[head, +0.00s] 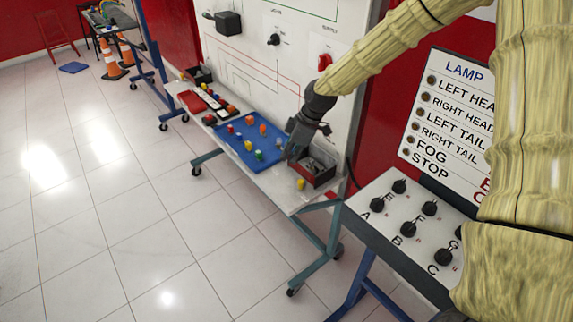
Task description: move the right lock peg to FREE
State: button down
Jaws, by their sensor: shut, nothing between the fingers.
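My gripper (292,151) is small in the head view, at the end of my arm, which comes down from the upper right. It is shut and empty, above the right end of the blue mat (238,148), beside an open bin (322,171). I cannot tell whether it touches anything. Several small coloured pieces stand on the mat. A yellow piece (300,184) stands on the bare shelf in front of the bin. I cannot make out which thing is the right lock peg, and no FREE marking is readable.
A white panel (240,70) with knobs rises behind the shelf (275,187). A lettered switch box (395,215) with several black knobs stands at the right, below a LAMP sign (440,120). Orange cones (108,60) stand far left. The tiled floor at left is clear.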

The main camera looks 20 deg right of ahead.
jog(key=shift+v, duration=0.85)
jog(key=shift+w+r, duration=0.1)
